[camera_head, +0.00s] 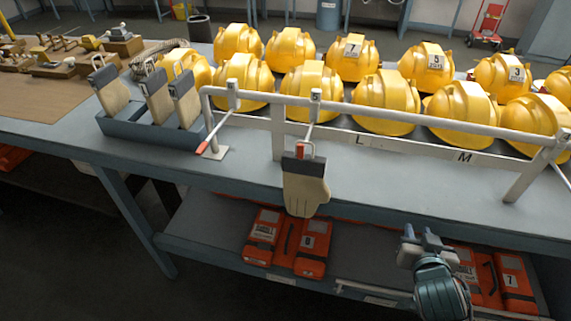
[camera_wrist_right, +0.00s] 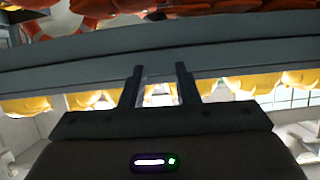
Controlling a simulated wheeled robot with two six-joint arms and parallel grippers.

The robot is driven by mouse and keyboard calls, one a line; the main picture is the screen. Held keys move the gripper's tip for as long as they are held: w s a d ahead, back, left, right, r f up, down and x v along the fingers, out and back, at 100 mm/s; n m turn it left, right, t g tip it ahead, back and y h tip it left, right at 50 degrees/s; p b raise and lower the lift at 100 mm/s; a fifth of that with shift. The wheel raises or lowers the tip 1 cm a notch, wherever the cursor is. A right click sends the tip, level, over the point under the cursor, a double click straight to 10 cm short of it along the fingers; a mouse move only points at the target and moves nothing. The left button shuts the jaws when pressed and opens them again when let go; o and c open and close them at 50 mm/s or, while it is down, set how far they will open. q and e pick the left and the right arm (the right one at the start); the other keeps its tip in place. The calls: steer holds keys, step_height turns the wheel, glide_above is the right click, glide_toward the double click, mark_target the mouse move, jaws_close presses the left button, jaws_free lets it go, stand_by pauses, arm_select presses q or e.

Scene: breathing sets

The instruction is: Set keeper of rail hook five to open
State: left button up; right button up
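The white rail (camera_head: 400,114) runs along the bench front. Rail hook five (camera_head: 309,132), under a small tag reading 5, slopes down and forward from it. A red piece, apparently its keeper (camera_head: 306,150), sits at the hook's outer end; I cannot tell whether it is open or shut. A tan glove with a grey cuff (camera_head: 306,188) hangs there. My right gripper (camera_head: 420,232) is right of and below the glove, clear of it, in front of the bench. Its two fingers stand apart with nothing between them in the right wrist view (camera_wrist_right: 160,85). My left gripper is out of view.
Another hook with a red end (camera_head: 203,147) is to the left, without a glove. A blue-grey bin (camera_head: 150,132) holds several gloves. Yellow helmets (camera_head: 386,103) stand behind the rail. Orange packs (camera_head: 312,250) lie on the lower shelf. The bench edge (camera_head: 400,198) is near my gripper.

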steer(key=w+a+r+t, duration=0.1)
steer(key=w+r+t, duration=0.2)
steer(key=r, duration=0.4)
steer(key=w+r+t, duration=0.2)
steer(key=r+t, duration=0.2)
steer(key=r, duration=0.3)
steer(key=a+r+n+t+y, duration=0.2)
steer(key=a+r+n+y, duration=0.85)
steer(key=y, duration=0.65)
steer(key=s+a+r+n+g+y, duration=0.1)
steer(key=a+n+g+y, duration=0.4)
steer(key=n+g+y, duration=0.5)
steer(key=m+g+h, duration=0.1)
steer(key=g+h, duration=0.5)
glide_toward(301, 145)
steer(key=f, duration=0.1)
steer(key=p+x, duration=0.2)
steer(key=x, duration=0.8)
steer(key=shift+r, duration=0.15)
steer(key=shift+p+x, duration=0.45)
steer(key=shift+x, duration=0.45)
